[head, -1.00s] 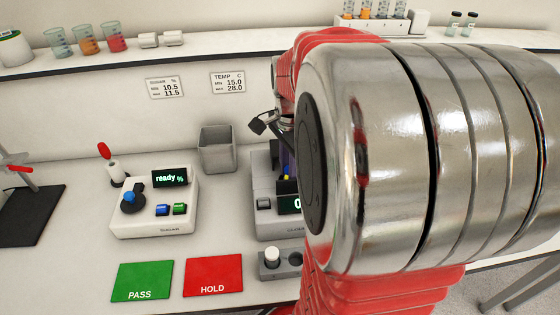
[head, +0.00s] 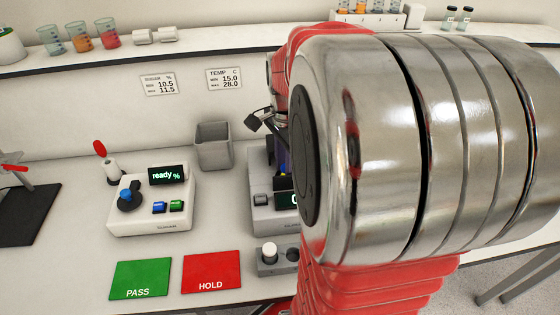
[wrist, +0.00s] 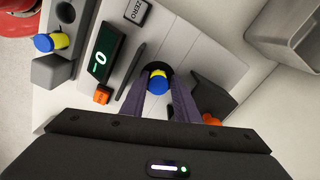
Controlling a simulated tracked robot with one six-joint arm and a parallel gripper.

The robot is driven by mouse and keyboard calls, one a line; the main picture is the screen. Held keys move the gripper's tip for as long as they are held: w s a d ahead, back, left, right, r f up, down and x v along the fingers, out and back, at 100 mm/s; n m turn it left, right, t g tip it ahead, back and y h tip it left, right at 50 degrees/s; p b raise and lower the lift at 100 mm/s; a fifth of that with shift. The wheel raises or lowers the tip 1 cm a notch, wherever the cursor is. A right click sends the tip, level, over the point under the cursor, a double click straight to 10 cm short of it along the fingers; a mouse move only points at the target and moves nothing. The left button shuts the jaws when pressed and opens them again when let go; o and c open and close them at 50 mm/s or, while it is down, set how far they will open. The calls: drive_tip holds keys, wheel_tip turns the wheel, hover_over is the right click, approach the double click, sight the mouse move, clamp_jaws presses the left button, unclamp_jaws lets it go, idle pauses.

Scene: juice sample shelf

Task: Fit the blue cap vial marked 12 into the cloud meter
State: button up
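In the wrist view, my gripper (wrist: 161,88) has its two fingers on either side of a vial with a blue cap (wrist: 157,86) and a yellow part beyond it. The fingers appear closed on it; its number is not readable. The vial lines up with the dark round opening of the cloud meter (wrist: 205,65); I cannot tell how deep it sits. The meter shows a 0 display, a ZERO button and an orange button. In the head view, the meter (head: 262,222) is partly hidden by my arm.
A grey holder (head: 263,268) has a white-capped vial (head: 269,250); the wrist view shows another blue-and-yellow vial (wrist: 44,42) there. A dark upright flap (wrist: 212,95) stands beside the opening. A grey bin (head: 214,148), sugar meter (head: 150,215), PASS mat (head: 140,278) and HOLD mat (head: 211,272) lie left.

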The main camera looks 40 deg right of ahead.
drive_tip(key=shift+o, duration=0.4)
drive_tip(key=shift+s+a+f, duration=0.1)
drive_tip(key=shift+s+f, duration=0.05)
drive_tip(key=shift+s, duration=0.2)
wheel_tip(320, 180, up, 14)
drive_tip(key=shift+w, duration=0.3)
idle(0.4)
